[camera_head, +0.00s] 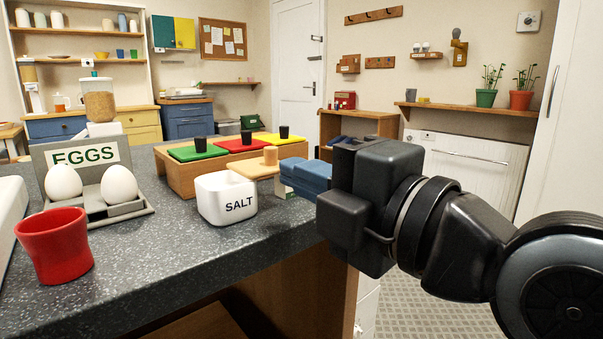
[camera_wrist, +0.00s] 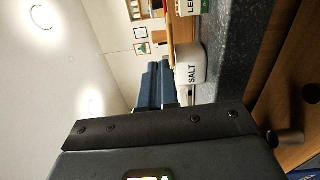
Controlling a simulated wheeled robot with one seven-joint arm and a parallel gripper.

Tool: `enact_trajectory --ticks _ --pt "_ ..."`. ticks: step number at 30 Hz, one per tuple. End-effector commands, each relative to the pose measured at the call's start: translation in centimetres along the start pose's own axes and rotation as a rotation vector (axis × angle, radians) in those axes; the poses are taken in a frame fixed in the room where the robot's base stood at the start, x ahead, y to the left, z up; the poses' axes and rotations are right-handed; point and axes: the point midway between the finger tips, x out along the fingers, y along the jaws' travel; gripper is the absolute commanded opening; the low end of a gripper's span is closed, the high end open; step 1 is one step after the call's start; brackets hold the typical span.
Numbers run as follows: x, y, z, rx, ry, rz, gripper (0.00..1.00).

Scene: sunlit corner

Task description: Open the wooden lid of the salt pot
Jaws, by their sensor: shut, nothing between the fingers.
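The white salt pot (camera_head: 227,203) stands on the dark speckled counter near its front edge, with SALT printed on its front. It also shows sideways in the wrist view (camera_wrist: 190,66). In the wrist view the blue fingers (camera_wrist: 157,70) are together beside the pot. I cannot tell whether they touch the lid.
Behind the pot is a wooden box (camera_head: 177,172) with green, red and yellow lids. To the left are an egg holder (camera_head: 105,211) with two eggs and a red cup (camera_head: 55,246). Bare counter lies in front of the pot.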

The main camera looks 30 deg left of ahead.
Motion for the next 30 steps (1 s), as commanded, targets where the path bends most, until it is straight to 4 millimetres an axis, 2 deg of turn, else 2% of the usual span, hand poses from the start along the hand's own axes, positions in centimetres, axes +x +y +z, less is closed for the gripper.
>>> enact_trajectory --ticks 15,23,26,30 --pt "-7.3 0.0 1.1 0.001 -0.002 0.000 0.00" --pt "-8.6 -0.1 1.2 0.002 0.001 -0.001 0.00" --pt "-8.8 -0.7 1.4 0.036 -0.017 0.004 0.00" --pt "-9.9 -3.3 2.5 0.197 -0.103 0.031 0.00"
